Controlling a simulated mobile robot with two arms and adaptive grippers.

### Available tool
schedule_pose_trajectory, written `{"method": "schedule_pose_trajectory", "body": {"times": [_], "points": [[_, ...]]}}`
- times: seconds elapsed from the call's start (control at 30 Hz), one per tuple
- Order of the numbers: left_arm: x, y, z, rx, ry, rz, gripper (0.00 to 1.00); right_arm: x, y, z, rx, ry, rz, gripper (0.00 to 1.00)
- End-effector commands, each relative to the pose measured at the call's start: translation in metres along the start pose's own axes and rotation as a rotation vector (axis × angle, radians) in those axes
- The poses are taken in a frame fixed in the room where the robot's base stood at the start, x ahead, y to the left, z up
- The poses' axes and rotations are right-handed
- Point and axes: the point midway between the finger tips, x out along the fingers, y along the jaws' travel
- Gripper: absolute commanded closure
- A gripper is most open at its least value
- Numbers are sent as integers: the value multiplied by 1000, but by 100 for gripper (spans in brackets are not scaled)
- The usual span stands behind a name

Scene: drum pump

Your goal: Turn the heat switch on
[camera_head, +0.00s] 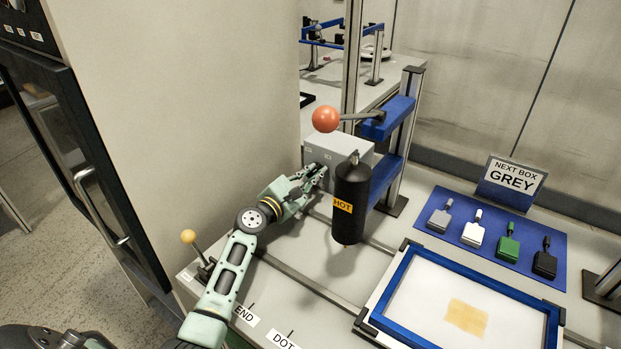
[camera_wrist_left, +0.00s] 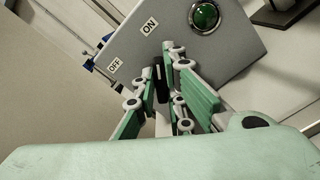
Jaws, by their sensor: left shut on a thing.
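The heat switch box is a grey box (camera_head: 345,150) behind the black heater cylinder marked HOT (camera_head: 350,205). In the left wrist view its grey face (camera_wrist_left: 215,65) carries an ON label (camera_wrist_left: 150,26), an OFF label (camera_wrist_left: 114,65) and a round green lamp (camera_wrist_left: 205,16). My left gripper (camera_head: 314,174) is at the left side of the box. In the wrist view its fingers (camera_wrist_left: 168,72) are closed around a small black switch lever (camera_wrist_left: 160,82). The fingers partly hide the lever, and I cannot tell which label it points to. My right gripper is not in view.
A red ball handle (camera_head: 325,119) sticks out above the box from a blue press frame (camera_head: 390,118). A yellow-knobbed lever (camera_head: 188,237) stands left.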

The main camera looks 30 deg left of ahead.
Motion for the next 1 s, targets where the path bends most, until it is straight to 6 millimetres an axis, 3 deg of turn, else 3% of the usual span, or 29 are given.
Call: {"method": "schedule_pose_trajectory", "body": {"times": [0.3, 0.83, 0.87, 1.0], "points": [[0, -1, -1, 114, 0, -1, 100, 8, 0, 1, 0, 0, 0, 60], [0, -1, 0, 140, 1, -1, 100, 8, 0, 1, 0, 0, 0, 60], [0, -1, 0, 140, 1, -1, 88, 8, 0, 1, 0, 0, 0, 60], [0, -1, 0, 138, 1, -1, 76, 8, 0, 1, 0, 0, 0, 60]]}}
